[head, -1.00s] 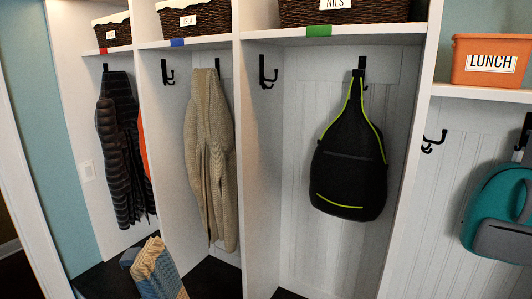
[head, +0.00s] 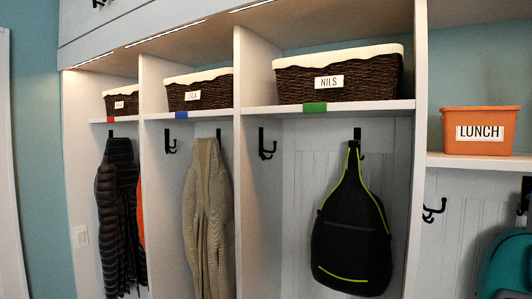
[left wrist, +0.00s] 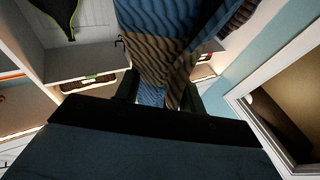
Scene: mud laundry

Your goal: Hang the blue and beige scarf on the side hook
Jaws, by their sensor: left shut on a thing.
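The blue and beige scarf (left wrist: 165,55) shows only in the left wrist view, as ribbed cloth with blue and brownish-beige parts. My left gripper (left wrist: 160,92) is shut on it; the cloth runs between the dark fingers. In the head view neither gripper nor the scarf shows. Black double hooks sit on the cubby side walls: one left of the beige cardigan (head: 170,140), one left of the black backpack (head: 267,145), and one in the right bay (head: 433,210). All three look empty. My right gripper is not in view.
A dark puffer jacket (head: 118,215), a beige cardigan (head: 207,220) and a black backpack (head: 352,225) hang on back hooks. Baskets, such as the NILS basket (head: 338,75), and an orange LUNCH bin (head: 479,131) stand on the shelf. White dividers (head: 252,210) separate the bays.

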